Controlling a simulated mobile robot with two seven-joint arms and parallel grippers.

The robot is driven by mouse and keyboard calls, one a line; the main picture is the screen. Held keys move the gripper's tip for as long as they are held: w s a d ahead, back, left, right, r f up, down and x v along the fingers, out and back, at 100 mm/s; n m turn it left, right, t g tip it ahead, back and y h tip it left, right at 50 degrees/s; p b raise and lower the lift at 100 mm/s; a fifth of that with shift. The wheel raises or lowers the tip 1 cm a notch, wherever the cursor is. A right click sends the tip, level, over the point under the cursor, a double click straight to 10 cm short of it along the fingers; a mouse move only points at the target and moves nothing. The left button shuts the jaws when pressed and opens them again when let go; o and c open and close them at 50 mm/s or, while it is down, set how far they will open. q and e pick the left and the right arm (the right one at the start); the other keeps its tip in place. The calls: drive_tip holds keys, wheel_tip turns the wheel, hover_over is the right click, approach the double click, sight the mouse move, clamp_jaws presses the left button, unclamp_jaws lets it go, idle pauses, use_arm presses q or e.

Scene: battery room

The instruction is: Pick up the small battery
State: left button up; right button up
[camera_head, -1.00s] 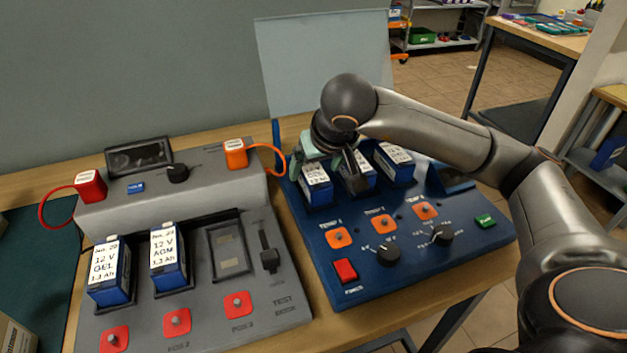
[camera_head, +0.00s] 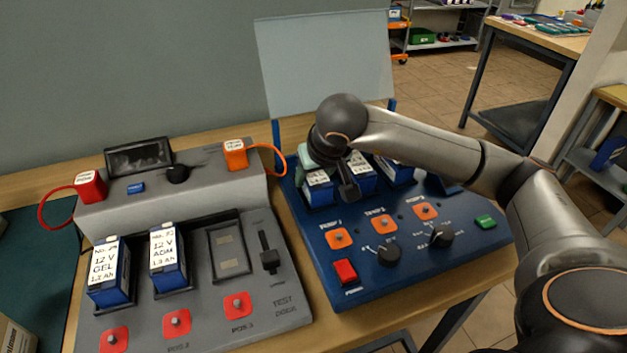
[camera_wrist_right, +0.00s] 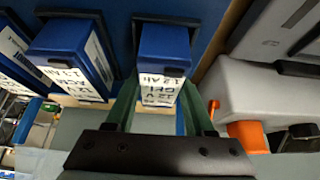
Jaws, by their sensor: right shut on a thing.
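My right gripper (camera_head: 326,172) reaches down over the left end of the battery row on the blue station. It is shut on the small blue battery (camera_head: 318,193), whose white top label shows. In the right wrist view this battery (camera_wrist_right: 165,50) is between the two green fingers and its label reads 12 V GEL. It looks upright and in its slot; I cannot tell whether it is lifted. A wider blue battery (camera_wrist_right: 72,55) stands beside it, and it also shows in the head view (camera_head: 362,180). My left gripper is not in view.
The blue station (camera_head: 310,240) has orange buttons, knobs and a red switch (camera_head: 345,272). The grey test bench (camera_head: 205,300) at left holds two more batteries (camera_head: 108,275) (camera_head: 168,262) and an empty slot (camera_head: 230,250). An orange clamp with a cable (camera_head: 236,154) sits close left of my gripper.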

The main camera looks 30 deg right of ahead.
clamp_jaws()
drive_tip(key=shift+r, duration=0.15)
idle(0.4)
